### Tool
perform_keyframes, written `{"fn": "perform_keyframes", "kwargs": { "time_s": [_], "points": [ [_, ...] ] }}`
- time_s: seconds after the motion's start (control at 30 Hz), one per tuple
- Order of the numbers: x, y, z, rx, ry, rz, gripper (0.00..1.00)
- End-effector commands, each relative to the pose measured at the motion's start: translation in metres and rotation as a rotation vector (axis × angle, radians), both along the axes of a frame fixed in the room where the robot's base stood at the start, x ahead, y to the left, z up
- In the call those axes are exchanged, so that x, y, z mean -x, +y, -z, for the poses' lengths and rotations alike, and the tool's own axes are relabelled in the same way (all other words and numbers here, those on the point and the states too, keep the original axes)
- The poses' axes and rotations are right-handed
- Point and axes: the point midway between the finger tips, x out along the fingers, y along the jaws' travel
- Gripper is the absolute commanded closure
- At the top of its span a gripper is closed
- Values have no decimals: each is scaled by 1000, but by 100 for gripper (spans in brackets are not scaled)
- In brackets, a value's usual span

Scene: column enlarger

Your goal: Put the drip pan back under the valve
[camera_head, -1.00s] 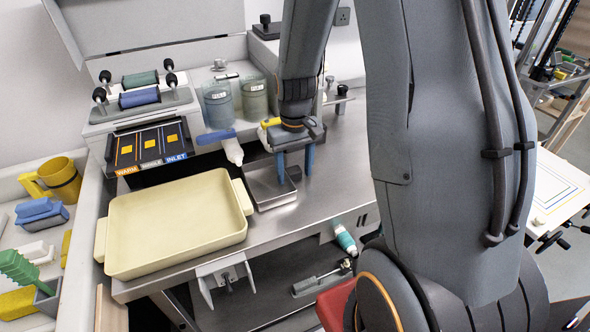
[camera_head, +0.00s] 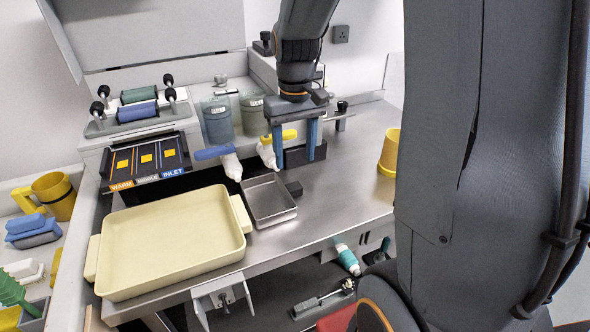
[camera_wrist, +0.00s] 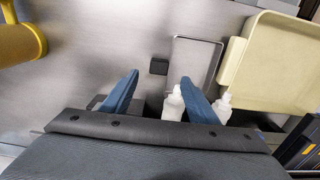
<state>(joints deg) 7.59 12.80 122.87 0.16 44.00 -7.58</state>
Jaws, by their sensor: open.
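The drip pan (camera_head: 268,203), a small shallow metal tray with a dark block-like handle (camera_head: 294,188), lies flat on the steel counter. It also shows in the wrist view (camera_wrist: 190,62). Two white-bodied valves stand behind it, one with a blue handle (camera_head: 214,152) and one with a yellow handle (camera_head: 289,134). The pan's back edge is close to their nozzles; I cannot tell how far it reaches under either. My gripper (camera_head: 296,162) is open and empty, pointing down behind the pan's handle. In the wrist view, the handle (camera_wrist: 159,66) shows just beyond the fingertips, apart from them.
A large cream tray (camera_head: 170,245) sits directly left of the pan. A yellow cup (camera_head: 388,152) stands at the counter's right. Two grey containers (camera_head: 217,122) stand behind the valves. Bare counter (camera_head: 345,185) lies right of the pan. Open shelving is below the front edge.

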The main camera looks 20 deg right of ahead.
Motion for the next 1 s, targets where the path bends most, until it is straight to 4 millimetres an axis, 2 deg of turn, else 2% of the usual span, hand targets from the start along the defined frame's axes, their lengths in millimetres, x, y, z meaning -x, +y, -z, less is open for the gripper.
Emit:
{"fn": "perform_keyframes", "kwargs": {
  "time_s": [0.13, 0.23, 0.5, 0.6, 0.7, 1.0],
  "points": [
    [1, 1, -11, 0, -1, 0, 46],
    [15, 11, -6, 1, -9, -3, 46],
    [97, 54, 38, 2, -75, -8, 46],
    [115, 59, 46, 1, -90, -6, 46],
    [120, 61, 49, 0, -95, -4, 46],
    [119, 61, 48, 0, -96, -4, 46]
  ]
}}
